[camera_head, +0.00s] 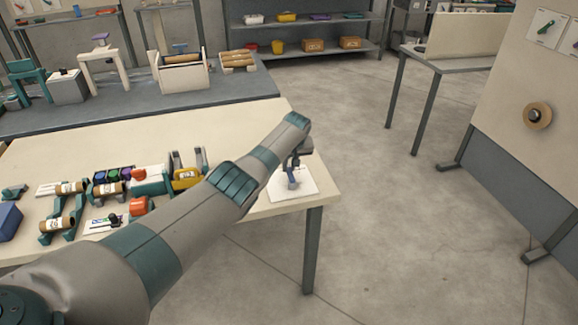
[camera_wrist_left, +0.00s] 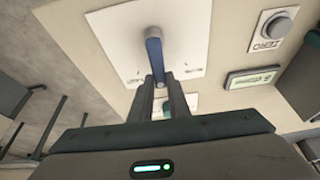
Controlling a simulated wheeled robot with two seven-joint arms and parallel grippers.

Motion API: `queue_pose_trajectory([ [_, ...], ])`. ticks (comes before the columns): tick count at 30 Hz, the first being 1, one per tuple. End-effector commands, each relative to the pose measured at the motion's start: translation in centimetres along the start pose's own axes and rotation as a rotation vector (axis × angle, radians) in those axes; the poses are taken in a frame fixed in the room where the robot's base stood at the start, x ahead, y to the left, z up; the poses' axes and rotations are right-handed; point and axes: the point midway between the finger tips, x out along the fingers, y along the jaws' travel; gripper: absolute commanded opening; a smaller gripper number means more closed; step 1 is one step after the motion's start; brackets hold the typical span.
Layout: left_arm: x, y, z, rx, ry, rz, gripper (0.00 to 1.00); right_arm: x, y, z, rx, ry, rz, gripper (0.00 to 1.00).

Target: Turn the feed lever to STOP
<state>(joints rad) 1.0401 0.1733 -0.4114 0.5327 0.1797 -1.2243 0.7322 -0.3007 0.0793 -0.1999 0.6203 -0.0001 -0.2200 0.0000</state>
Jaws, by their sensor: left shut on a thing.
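A lever with a blue handle (camera_wrist_left: 154,55) stands on a white plate (camera_wrist_left: 105,30) in the left wrist view. In the head view the lever (camera_head: 291,182) and its white plate (camera_head: 306,184) are at the near right corner of the cream table. My left gripper (camera_head: 296,160) is above the plate, pointing down, partly hidden by my arm. In the wrist view its fingers (camera_wrist_left: 162,90) are shut on the end of the blue handle. The marks on the plate are too small to read. My right gripper is not in view.
In the head view a yellow part (camera_head: 186,178) and several coloured pieces sit left on the table (camera_head: 240,118). The floor right of the table is free.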

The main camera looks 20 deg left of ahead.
Motion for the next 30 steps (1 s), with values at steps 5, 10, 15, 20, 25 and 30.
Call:
queue_pose_trajectory([
  [5,0.08,-0.23,0.12,-0.040,-0.003,-0.018,0.00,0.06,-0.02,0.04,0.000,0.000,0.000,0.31],
  [10,0.09,-0.30,0.12,-0.049,-0.003,-0.022,0.00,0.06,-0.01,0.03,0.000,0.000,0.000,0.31],
  [15,0.09,-0.29,0.13,-0.048,-0.003,-0.021,0.00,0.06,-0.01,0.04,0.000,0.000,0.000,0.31],
  [20,0.09,-0.28,0.12,-0.048,-0.003,-0.021,0.34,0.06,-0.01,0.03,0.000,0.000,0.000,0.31],
  [25,0.05,-0.27,0.07,-0.048,-0.002,-0.020,0.34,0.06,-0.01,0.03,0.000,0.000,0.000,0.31],
  [30,-0.01,-0.25,0.03,-0.048,-0.001,-0.020,0.34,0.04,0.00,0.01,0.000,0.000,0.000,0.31],
])
